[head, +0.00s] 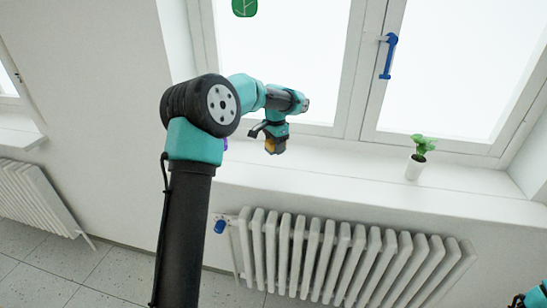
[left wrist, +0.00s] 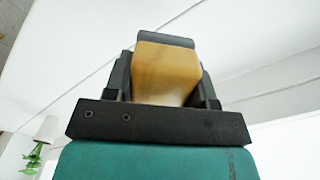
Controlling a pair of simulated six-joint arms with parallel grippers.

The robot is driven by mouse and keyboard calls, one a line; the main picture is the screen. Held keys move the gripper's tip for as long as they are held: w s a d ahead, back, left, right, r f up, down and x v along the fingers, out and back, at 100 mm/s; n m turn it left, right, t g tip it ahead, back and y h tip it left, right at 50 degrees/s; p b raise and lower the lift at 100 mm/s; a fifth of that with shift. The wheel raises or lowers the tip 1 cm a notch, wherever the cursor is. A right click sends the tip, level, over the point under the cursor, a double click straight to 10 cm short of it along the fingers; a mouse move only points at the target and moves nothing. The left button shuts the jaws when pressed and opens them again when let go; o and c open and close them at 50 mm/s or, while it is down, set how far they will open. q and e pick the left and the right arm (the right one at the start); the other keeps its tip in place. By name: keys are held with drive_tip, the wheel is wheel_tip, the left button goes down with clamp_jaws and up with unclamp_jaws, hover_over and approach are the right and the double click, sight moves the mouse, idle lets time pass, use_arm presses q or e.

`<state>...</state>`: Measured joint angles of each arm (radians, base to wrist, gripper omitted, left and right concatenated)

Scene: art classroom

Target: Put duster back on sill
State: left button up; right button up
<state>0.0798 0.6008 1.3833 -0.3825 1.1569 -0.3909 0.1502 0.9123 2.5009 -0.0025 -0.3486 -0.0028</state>
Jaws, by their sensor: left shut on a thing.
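My left gripper (head: 270,142) is shut on the duster, a wooden block with a dark grey layer. The duster's wooden side fills the space between the fingers in the left wrist view (left wrist: 166,75). In the head view the duster (head: 271,147) shows small, in front of or over the white window sill (head: 345,162), left of the potted plant. I cannot tell whether it touches the sill. Part of my right arm (head: 532,299) shows at the bottom right corner; its gripper is not visible.
A green plant in a white pot (head: 414,168) stands on the sill, right of the duster. A small purple thing (head: 225,144) is mostly hidden behind my left arm. A white radiator (head: 330,252) is below the sill. The sill between duster and plant is clear.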

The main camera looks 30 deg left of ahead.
use_arm(q)
drive_tip(key=s+d+m, duration=0.1)
drive_tip(key=d, duration=0.2)
drive_tip(key=s+d+m, duration=0.1)
drive_tip(key=s+d, duration=0.1)
drive_tip(key=d, duration=0.2)
drive_tip(key=s+d+f+m, duration=0.1)
drive_tip(key=d+m, duration=0.1)
drive_tip(key=d, duration=0.2)
drive_tip(key=shift+s+d, duration=0.2)
drive_tip(key=shift+s, duration=0.1)
drive_tip(key=s+d+f+m, duration=0.1)
drive_tip(key=s+d+m, duration=0.4)
drive_tip(key=s+d, duration=0.4)
drive_tip(key=shift+s+d+f, duration=0.25)
drive_tip(key=shift+d+f, duration=0.15)
drive_tip(key=shift+d, duration=0.45)
hover_over(316, 181)
drive_tip(key=shift+w+f, duration=0.1)
drive_tip(key=shift+f, duration=0.65)
drive_tip(key=shift+f, duration=0.1)
drive_tip(key=shift+f, duration=1.65)
drive_tip(key=shift+f, duration=0.2)
